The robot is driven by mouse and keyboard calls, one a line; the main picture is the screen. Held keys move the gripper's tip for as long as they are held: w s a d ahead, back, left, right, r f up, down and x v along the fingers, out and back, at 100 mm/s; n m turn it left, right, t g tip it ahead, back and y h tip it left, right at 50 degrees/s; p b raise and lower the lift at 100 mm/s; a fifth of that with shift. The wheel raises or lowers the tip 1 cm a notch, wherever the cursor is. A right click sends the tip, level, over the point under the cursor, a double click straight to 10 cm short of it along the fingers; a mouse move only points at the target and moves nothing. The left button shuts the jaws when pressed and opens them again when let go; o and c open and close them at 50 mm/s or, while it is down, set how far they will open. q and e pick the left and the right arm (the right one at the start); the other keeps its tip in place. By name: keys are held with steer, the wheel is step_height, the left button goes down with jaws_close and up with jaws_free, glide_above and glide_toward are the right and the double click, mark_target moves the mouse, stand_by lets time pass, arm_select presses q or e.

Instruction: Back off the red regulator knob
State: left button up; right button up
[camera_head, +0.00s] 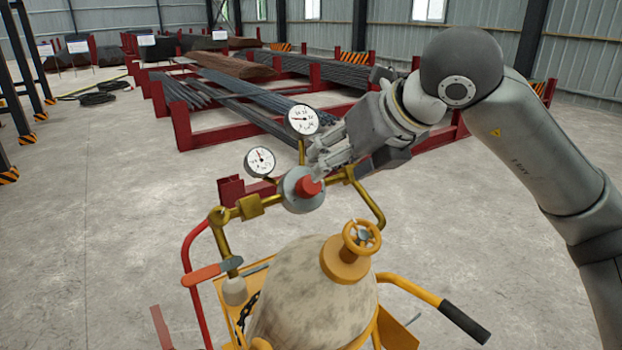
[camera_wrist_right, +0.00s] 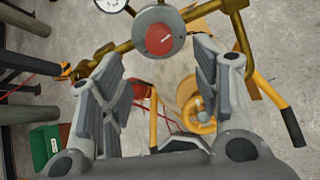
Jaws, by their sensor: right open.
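The red regulator knob (camera_head: 308,187) sits on the front of the round grey regulator body (camera_head: 297,201), in the brass pipework above the gas cylinder (camera_head: 312,300). In the right wrist view the red knob (camera_wrist_right: 160,39) is just beyond the fingertips and between their lines, with a small white mark on its face. My right gripper (camera_head: 318,165) reaches in from the right, close to the knob. Its two fingers (camera_wrist_right: 160,55) are spread apart with nothing between them. Whether a fingertip touches the knob I cannot tell. My left gripper is not in view.
Two white dial gauges (camera_head: 303,120) and (camera_head: 261,161) stand above the regulator. A yellow handwheel valve (camera_head: 361,237) tops the cylinder. A cart handle with a black grip (camera_head: 464,322) and an orange lever (camera_head: 212,273) flank it.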

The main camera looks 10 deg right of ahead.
mark_target(312, 183)
steer(key=p+x, duration=0.3)
steer(key=x, duration=0.5)
steer(key=shift+w+a+f, duration=0.2)
steer(key=shift+w+f, duration=0.05)
steer(key=shift+w+a+f, duration=0.15)
steer(key=shift+w+f, duration=0.2)
steer(key=shift+f, duration=0.1)
